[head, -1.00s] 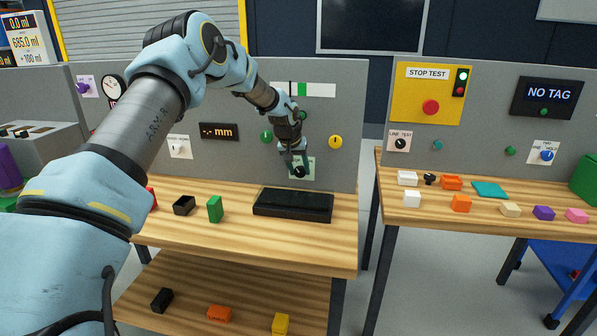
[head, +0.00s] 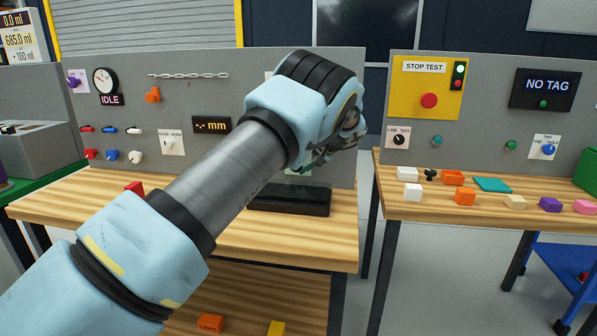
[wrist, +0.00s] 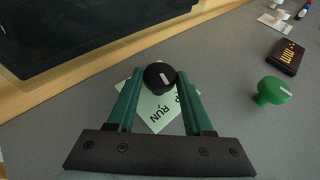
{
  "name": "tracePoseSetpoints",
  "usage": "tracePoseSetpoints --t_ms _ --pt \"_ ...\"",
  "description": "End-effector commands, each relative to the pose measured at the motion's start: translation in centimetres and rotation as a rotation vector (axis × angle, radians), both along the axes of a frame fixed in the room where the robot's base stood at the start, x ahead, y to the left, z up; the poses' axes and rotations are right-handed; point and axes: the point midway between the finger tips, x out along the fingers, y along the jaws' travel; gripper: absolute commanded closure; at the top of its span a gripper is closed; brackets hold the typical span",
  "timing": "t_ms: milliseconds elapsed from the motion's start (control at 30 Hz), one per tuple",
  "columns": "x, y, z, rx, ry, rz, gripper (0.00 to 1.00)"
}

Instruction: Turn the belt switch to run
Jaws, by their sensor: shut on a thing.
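The belt switch is a round black knob (wrist: 159,78) with a pale pointer mark, on a pale green plate (wrist: 152,116) on the grey panel. The word RUN shows on the plate in the wrist view; another label beside it is partly hidden by a finger. My gripper (wrist: 159,80) has its two green fingers on either side of the knob, shut on it. I cannot tell for certain which label the mark points at. In the head view my arm hides the gripper and the knob; only a bit of the plate shows.
A black belt (head: 290,200) lies on the wooden bench (head: 240,240) in front of the panel. A second bench (head: 400,212) with several small blocks stands to the right, across a gap.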

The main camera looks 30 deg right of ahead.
Motion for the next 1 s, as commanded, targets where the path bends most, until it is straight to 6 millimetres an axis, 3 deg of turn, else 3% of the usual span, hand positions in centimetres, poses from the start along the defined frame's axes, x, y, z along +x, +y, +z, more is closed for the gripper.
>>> tracePoseSetpoints --t_ms 500,1000 --pt "-0.28 -0.35 -0.82 0.265 -0.217 -0.001 1.0" --pt "-0.23 -0.25 -0.68 0.318 -0.257 0.001 1.0"
